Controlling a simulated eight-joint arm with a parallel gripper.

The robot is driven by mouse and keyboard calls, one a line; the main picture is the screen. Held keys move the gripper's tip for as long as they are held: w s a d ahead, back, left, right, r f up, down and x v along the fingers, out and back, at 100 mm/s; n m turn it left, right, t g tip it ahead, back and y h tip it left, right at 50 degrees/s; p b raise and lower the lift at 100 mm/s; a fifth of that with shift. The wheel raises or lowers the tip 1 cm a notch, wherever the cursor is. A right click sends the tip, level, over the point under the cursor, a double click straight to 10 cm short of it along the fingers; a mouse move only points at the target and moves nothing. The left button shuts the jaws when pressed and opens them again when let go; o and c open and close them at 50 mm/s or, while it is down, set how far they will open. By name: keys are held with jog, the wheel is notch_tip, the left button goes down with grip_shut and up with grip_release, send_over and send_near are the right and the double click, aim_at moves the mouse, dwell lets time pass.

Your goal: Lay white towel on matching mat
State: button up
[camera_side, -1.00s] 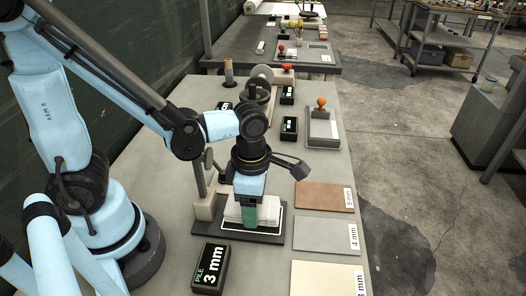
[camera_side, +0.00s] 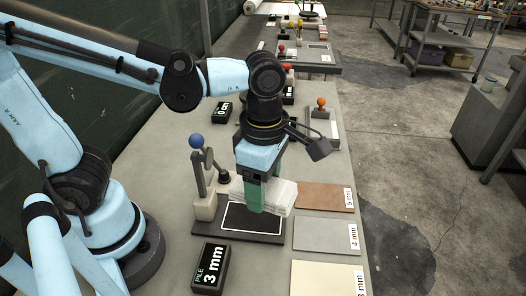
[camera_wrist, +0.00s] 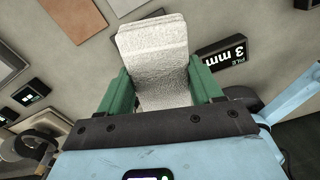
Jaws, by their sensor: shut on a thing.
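A folded white towel (camera_side: 283,197) hangs in my gripper (camera_side: 263,200), whose green fingers are shut on it. In the wrist view the towel (camera_wrist: 155,45) sticks out between the fingers. It is held up over the right edge of the dark plate and beside the mats. The mats lie flat in a row on the table's right side: a brown one (camera_side: 322,196) labelled 5 mm, a grey one (camera_side: 320,235) labelled 4 mm, and a cream one (camera_side: 322,280) labelled 3 mm, nearest the camera. A black display (camera_side: 210,266) reads PILE 3 mm.
The dark plate (camera_side: 215,225) with a white outline is bare inside the outline. A gauge stand with a blue knob (camera_side: 196,141) rises at its back left. More gauges and displays stand farther back. The mat tops that show are clear.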

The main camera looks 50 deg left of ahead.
jog(key=s+d+m, duration=0.5)
jog(key=d+m, duration=0.2)
jog(key=d, duration=0.2)
jog(key=s+d+m, duration=0.4)
jog(key=d+m, duration=0.4)
jog(key=d, duration=0.1)
send_over(324, 284)
notch_tip(324, 284, down, 7)
jog(key=shift+r, duration=0.2)
jog(key=shift+f, duration=2.05)
jog(key=shift+f, duration=0.15)
jog(key=o, duration=1.1)
jog(key=shift+o, duration=0.2)
